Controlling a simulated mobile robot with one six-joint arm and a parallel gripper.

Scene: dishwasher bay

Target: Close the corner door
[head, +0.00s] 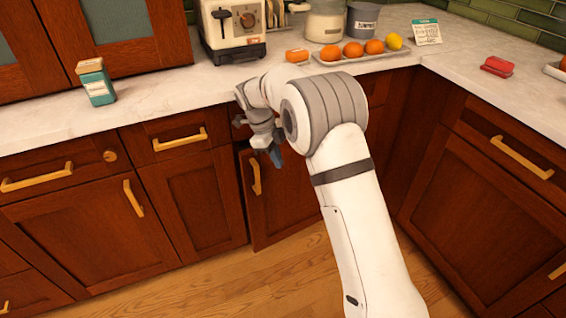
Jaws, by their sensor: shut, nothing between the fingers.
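The corner door (285,205) is a reddish-brown wooden cabinet door with an upright brass handle (256,176) near its left edge. It sits low in the inner corner, under the counter. It looks slightly ajar or nearly flush; I cannot tell which for certain. My gripper (275,157) is shut and empty, pointing down in front of the upper part of the door, just right of the handle. It appears apart from the handle; contact with the door cannot be judged. My white arm hides the right part of the door.
Drawers and doors with brass handles (180,139) flank the corner on both sides. The marble counter (160,92) above holds a teal tin (95,82), a toaster-like appliance (233,28), a fruit tray (350,60) and a red item (497,66). The wooden floor (215,285) in front is clear.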

